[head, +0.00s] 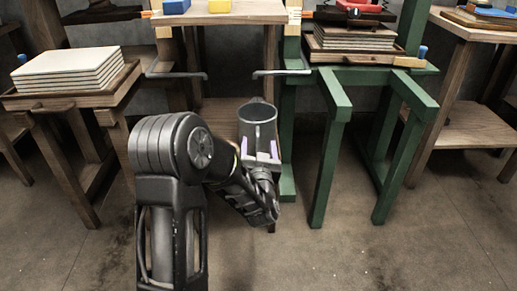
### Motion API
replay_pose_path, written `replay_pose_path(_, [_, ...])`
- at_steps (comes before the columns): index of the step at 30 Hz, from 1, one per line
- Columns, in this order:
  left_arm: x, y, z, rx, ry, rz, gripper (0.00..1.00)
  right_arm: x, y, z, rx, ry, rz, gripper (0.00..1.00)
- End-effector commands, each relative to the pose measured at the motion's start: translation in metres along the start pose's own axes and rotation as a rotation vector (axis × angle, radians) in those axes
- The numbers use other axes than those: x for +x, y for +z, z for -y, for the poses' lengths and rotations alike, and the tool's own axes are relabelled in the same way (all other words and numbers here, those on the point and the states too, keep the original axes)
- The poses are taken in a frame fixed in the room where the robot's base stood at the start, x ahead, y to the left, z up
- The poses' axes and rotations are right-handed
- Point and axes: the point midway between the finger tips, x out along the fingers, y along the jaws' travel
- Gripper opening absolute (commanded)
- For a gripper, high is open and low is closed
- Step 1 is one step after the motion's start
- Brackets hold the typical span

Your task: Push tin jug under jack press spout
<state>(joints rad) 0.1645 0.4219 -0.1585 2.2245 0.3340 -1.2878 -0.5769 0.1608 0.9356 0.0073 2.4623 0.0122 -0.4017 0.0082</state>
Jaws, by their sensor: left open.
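The tin jug (257,119) is a grey, open-topped cylinder standing upright in the middle of the view, by the wooden shelf between the stands. My left gripper (261,152) is at the near side of the jug, with its two purple-tipped fingers apart and pointing towards it. The fingertips overlap the jug's lower front, and I cannot tell whether they touch it. The gripper hides the jug's base. I cannot clearly make out the jack press spout. My right gripper is not in view.
A green frame (336,150) stands just right of the jug and carries stacked boards (352,38). A wooden stand at left holds a pale stack (70,68). Metal bars (283,72) stick out above the jug. The floor (380,255) at front right is clear.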

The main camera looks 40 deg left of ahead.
Motion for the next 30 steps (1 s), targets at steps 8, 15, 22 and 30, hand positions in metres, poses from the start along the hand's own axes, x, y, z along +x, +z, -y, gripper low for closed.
replay_pose_path(8, [0.026,0.002,-0.001,-0.001,0.000,-0.002,0.66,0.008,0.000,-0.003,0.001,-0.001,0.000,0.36])
replay_pose_path(15, [0.061,0.003,-0.001,0.000,0.000,-0.001,0.66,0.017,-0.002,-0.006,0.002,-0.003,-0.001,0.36])
replay_pose_path(22, [0.077,0.001,-0.001,0.000,0.002,0.001,0.66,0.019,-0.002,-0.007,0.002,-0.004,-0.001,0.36])
replay_pose_path(30, [0.077,0.001,-0.001,0.000,0.002,0.001,0.63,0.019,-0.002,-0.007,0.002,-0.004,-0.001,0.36])
